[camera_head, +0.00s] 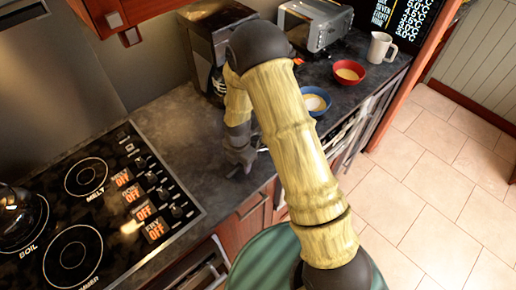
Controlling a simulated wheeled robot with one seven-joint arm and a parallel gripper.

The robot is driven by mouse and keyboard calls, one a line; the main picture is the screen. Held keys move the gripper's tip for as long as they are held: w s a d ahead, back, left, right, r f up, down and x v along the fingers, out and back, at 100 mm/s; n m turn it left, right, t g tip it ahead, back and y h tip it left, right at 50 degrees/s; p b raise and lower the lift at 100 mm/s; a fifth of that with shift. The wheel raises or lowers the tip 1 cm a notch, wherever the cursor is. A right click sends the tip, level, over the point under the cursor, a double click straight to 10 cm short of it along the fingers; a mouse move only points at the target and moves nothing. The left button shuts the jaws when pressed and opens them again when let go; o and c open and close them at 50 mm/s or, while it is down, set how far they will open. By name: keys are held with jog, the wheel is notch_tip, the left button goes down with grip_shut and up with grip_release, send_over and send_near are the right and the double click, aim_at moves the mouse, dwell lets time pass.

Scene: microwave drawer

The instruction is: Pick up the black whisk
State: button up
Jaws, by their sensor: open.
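My gripper (240,160) is open, low over the dark countertop (190,150), near its front edge and to the right of the stove. My bamboo-patterned arm crosses the middle of the view and hides part of the counter behind it. I cannot make out the black whisk clearly. Dark shapes around the gripper blend together, so I cannot tell whether the whisk lies beside or under it.
A stove (125,190) fills the left counter, with a dark kettle (15,210) on it. A coffee maker (215,45), toaster (315,25), blue bowl (316,101), red bowl (348,72) and white pitcher (380,47) stand farther back. The tiled floor (430,190) at right is clear.

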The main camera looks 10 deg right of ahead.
jog(key=shift+c, duration=0.2)
grip_shut()
jog(key=shift+w+r, duration=0.1)
jog(key=shift+r, duration=0.05)
jog(key=shift+r+b, duration=0.3)
jog(key=shift+r, duration=0.3)
notch_tip(320, 180, up, 8)
jog(key=shift+r+b, duration=0.25)
jog(key=shift+b, duration=0.65)
